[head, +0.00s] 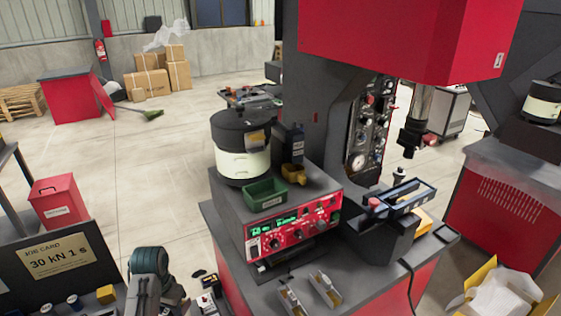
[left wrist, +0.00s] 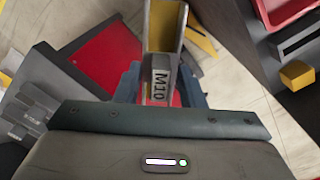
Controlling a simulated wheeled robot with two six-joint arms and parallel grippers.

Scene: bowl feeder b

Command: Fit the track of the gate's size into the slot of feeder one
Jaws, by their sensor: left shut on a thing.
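My left gripper (left wrist: 158,88) is shut on a metal track (left wrist: 163,28) marked M10, a grey channel with a yellowish inner face. The track extends away between the fingers in the left wrist view. In the head view my left arm shows at the bottom left; the held track cannot be made out there. A bowl feeder (head: 243,165) with a dark top and pale band stands on a grey unit with a red control panel (head: 295,228). Its slot and gate size cannot be read. Two more tracks (head: 289,298) (head: 325,289) lie on the machine deck. My right gripper is not in view.
A green tray (head: 265,194) and a small yellow bin (head: 293,174) sit beside the bowl. A job card (head: 58,258) reads 30 kN 1 s. A yellow block (head: 106,294) lies near my left arm. The red press head (head: 410,35) overhangs the deck.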

